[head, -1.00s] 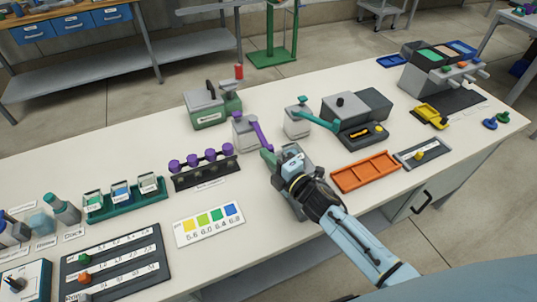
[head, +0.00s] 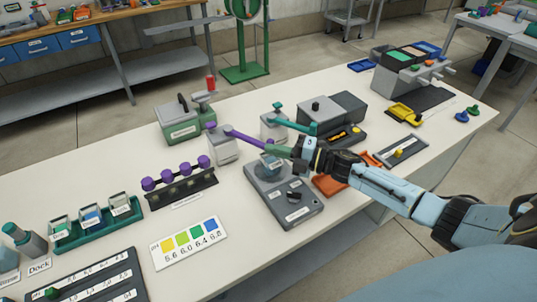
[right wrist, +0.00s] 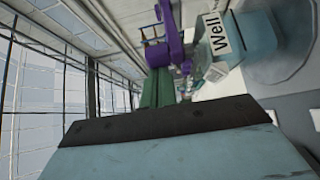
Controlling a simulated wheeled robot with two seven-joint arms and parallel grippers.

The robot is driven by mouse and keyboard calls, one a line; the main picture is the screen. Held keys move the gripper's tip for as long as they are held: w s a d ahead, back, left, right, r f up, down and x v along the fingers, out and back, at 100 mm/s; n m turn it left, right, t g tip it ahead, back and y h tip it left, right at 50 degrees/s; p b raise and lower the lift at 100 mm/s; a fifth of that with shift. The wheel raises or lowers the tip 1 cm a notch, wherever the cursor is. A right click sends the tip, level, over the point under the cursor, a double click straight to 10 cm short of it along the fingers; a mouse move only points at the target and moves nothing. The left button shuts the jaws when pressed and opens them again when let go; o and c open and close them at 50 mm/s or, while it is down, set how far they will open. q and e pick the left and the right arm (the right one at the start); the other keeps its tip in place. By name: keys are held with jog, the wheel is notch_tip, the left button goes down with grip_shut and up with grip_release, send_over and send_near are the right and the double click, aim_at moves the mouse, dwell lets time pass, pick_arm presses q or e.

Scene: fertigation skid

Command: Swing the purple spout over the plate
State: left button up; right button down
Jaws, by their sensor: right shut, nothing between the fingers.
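The purple spout (head: 246,137) sits on a grey-white dispenser (head: 223,148) and points right in the head view. The grey plate unit (head: 283,199) with a dark knob stands in front of it. A small glass vessel (head: 271,163) is at its back; in the right wrist view this appears as a vessel labelled "Well" (right wrist: 222,38). My right gripper (head: 279,151) is shut and empty at the spout's free end, above the back of the plate unit. My left gripper is out of view.
A second dispenser with a teal spout (head: 297,125) stands just behind my right gripper. A purple-capped vial rack (head: 181,188) is to the left. An orange tray (head: 328,187) lies right of the plate unit, partly under my right arm. A colour chart (head: 188,243) lies in front.

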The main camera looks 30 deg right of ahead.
jog(key=shift+w+d, duration=0.15)
jog(key=shift+d, duration=0.1)
jog(key=shift+a+r, duration=0.1)
